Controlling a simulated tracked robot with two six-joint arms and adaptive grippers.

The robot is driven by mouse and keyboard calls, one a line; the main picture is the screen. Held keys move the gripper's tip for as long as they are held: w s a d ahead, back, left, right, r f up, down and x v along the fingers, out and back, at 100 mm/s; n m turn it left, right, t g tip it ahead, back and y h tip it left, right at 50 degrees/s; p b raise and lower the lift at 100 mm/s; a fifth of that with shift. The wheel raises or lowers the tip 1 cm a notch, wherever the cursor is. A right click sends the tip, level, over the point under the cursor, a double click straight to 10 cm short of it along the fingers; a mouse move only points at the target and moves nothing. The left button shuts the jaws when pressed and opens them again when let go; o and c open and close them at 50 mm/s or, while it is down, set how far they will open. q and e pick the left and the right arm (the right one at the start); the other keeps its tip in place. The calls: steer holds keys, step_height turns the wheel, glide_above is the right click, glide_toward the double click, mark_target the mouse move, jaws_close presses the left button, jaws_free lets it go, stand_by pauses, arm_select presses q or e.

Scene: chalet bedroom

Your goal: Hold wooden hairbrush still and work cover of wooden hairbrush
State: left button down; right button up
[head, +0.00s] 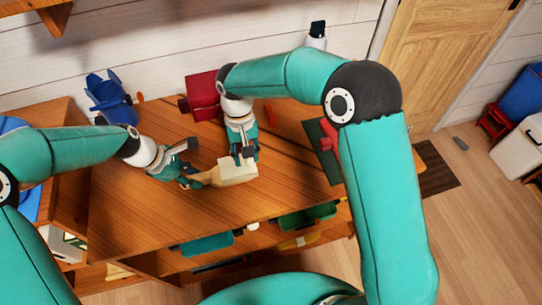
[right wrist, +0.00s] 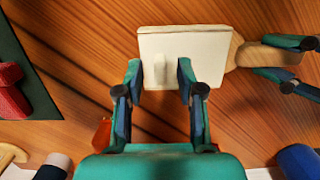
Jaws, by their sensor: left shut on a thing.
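The wooden hairbrush lies on the wooden desk; its tan handle (head: 207,178) points left in the head view and also shows in the right wrist view (right wrist: 262,55). A cream, box-like cover (head: 238,172) with a small raised tab sits over the head end; it also shows in the right wrist view (right wrist: 200,62). My left gripper (head: 190,182) is shut on the handle. My right gripper (head: 244,155) is at the cover. In the right wrist view its fingers (right wrist: 160,78) are apart on either side of the tab, with a gap on each side.
The desk (head: 130,205) has bare room at the front left. A blue object (head: 108,97) and a red box (head: 202,94) stand at the back. A dark green mat (head: 318,150) with a red item lies to the right. Open compartments with bins (head: 207,246) are below the desk front.

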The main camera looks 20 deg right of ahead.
steer(key=shift+w+r, duration=0.25)
steer(key=shift+r, duration=1.25)
steer(key=shift+w+r, duration=0.2)
steer(key=shift+r, duration=1.3)
arm_select(q)
steer(key=c, duration=0.8)
jaws_free()
steer(key=shift+r, duration=0.15)
